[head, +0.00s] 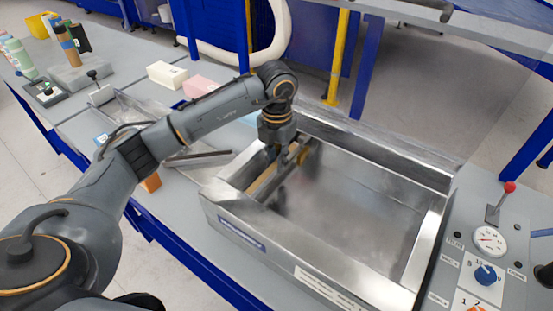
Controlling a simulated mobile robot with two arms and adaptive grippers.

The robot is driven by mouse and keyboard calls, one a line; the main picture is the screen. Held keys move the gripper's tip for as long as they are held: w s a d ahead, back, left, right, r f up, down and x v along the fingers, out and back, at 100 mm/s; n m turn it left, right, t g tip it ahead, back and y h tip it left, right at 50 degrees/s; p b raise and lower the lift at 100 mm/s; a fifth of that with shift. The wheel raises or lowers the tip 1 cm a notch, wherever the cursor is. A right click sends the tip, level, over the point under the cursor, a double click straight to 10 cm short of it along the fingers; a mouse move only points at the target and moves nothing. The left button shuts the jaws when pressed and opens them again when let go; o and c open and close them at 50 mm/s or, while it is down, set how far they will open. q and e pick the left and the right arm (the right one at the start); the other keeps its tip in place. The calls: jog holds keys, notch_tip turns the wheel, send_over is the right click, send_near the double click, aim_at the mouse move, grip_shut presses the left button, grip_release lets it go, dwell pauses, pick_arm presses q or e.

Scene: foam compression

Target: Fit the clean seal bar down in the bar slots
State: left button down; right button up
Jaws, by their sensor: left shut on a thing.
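My left gripper (284,158) comes down at the left end of the open metal chamber (428,240). It is shut on a thin bar that I take for the clean seal bar (267,189). The bar runs along the left inner end of the chamber. The gripper and wrist hide part of it. Brassy yellow pieces (305,157) show beside the bar, and I cannot make out the bar slots clearly. I cannot tell whether the bar is seated or held above them. My right gripper is not in view.
A control panel with a gauge (489,240), a blue knob (485,274) and a red-tipped lever (509,187) stands at right. Another thin bar (200,155) lies on the table to the left. White (167,74) and pink (203,86) blocks stand behind my arm. The chamber floor is clear.

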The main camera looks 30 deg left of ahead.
pick_arm(q)
jog(key=shift+f, duration=0.15)
jog(key=shift+f+b, duration=1.1)
jog(key=shift+f, duration=0.15)
jog(key=shift+f, duration=0.15)
jog(key=c, duration=1.2)
grip_release()
jog(key=shift+o, duration=0.2)
jog(key=shift+r+p, duration=2.95)
jog(key=shift+r, duration=2.1)
